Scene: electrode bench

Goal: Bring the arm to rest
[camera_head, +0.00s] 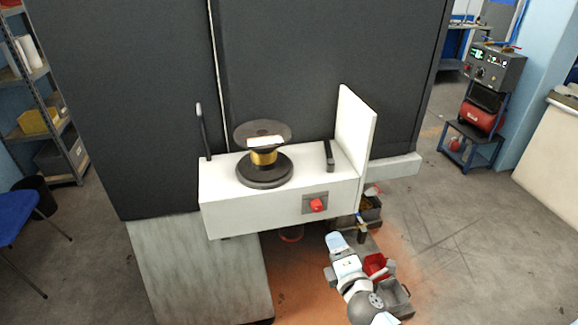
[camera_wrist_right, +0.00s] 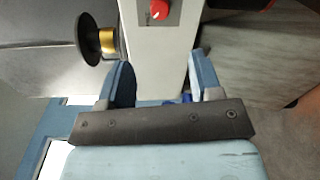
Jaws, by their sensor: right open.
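My right arm (camera_head: 362,300) reaches up from the bottom of the head view, right of centre. Its gripper (camera_head: 337,242) is below and to the right of the white bench unit's front face (camera_head: 250,213). In the right wrist view the two blue fingers of the gripper (camera_wrist_right: 162,78) stand apart with nothing held between them. The white unit (camera_wrist_right: 160,50) shows behind the gap. A dark spool-like fixture with a gold core (camera_head: 263,158) stands on the unit, clear of the gripper; it also shows in the wrist view (camera_wrist_right: 106,42). My left gripper is not in view.
A red knob (camera_head: 317,205) sits on the unit's front. A white upright panel (camera_head: 355,132) rises at its right end. Below, near my arm, are a red bin (camera_head: 376,265) and a grey bin (camera_head: 394,297). Open floor (camera_head: 480,240) lies to the right.

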